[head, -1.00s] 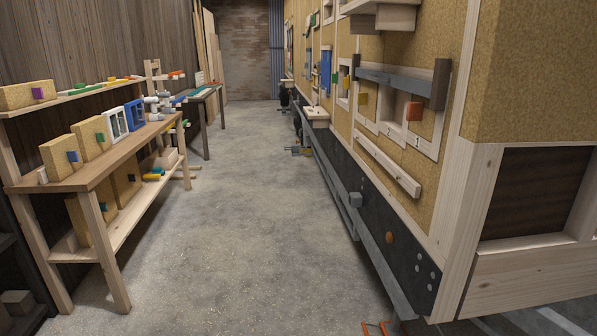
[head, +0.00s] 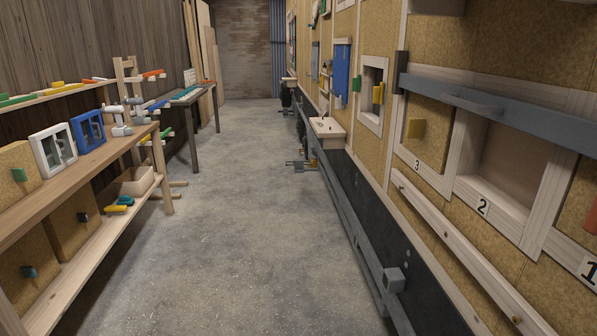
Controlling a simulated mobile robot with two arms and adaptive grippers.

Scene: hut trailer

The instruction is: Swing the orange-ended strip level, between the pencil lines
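I cannot make out for sure which piece is the orange-ended strip. A wooden stand (head: 122,72) at the left bears short bars, and one of them has an orange end (head: 153,73). It is small and far off. I cannot see any pencil lines. Neither of my grippers is in view.
A workbench (head: 95,163) with box-like panels stands along the left. A trailer wall with numbered openings and a grey bar (head: 510,105) runs along the right. A small wooden ledge (head: 327,132) and a grey rail block (head: 393,279) jut from it. The concrete floor (head: 235,210) between is clear.

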